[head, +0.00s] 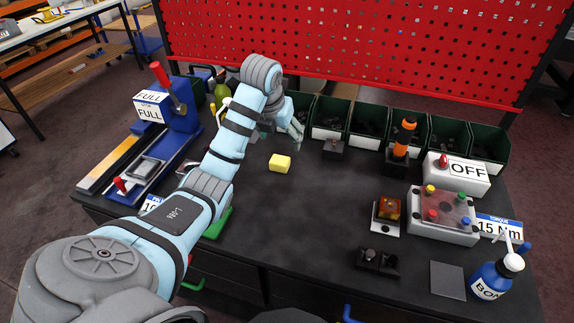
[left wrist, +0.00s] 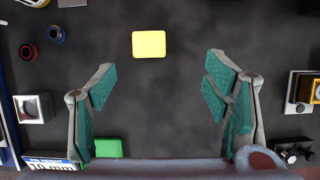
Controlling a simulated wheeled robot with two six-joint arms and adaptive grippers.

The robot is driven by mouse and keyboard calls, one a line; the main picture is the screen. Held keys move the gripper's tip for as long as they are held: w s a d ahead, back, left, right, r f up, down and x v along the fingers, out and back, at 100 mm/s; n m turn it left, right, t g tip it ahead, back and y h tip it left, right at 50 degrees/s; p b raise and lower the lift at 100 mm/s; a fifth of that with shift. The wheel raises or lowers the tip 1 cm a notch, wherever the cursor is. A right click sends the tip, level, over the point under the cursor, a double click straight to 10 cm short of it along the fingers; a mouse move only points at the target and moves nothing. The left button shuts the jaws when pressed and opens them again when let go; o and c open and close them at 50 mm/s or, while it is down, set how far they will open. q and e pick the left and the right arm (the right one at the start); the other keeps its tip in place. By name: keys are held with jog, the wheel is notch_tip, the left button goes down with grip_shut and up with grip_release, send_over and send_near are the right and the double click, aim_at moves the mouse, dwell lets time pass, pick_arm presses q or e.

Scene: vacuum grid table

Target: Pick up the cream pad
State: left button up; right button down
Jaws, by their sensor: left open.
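The cream pad (head: 280,162), a small pale yellow block, lies on the dark table left of its middle. In the left wrist view the cream pad (left wrist: 149,44) is near the top, beyond the fingertips and between their lines. My left gripper (head: 296,131) is above the table, behind the pad in the head view, and partly hidden by its own wrist. In the left wrist view the left gripper (left wrist: 160,78) has its fingers wide apart with nothing between them. The right gripper is not in view.
A green block (head: 217,224) lies partly behind my left arm. Green bins (head: 363,118) line the back below a red pegboard (head: 370,45). A blue press (head: 180,110) stands left; a button box (head: 443,215) and a blue bottle (head: 491,281) stand right. The table's middle is clear.

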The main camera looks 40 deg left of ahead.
pick_arm(q)
send_near(280, 160)
notch_tip(280, 160, down, 2)
jog(key=x, duration=0.2)
jog(key=b+x, duration=0.1)
jog(key=x, duration=0.4)
jog(key=shift+w+a+r+b, duration=0.15)
jog(key=shift+w+a+b, duration=0.1)
jog(key=shift+w+b, duration=0.15)
jog(key=shift+s+r, duration=0.1)
jog(key=shift+c, duration=0.7)
jog(key=c, duration=1.1)
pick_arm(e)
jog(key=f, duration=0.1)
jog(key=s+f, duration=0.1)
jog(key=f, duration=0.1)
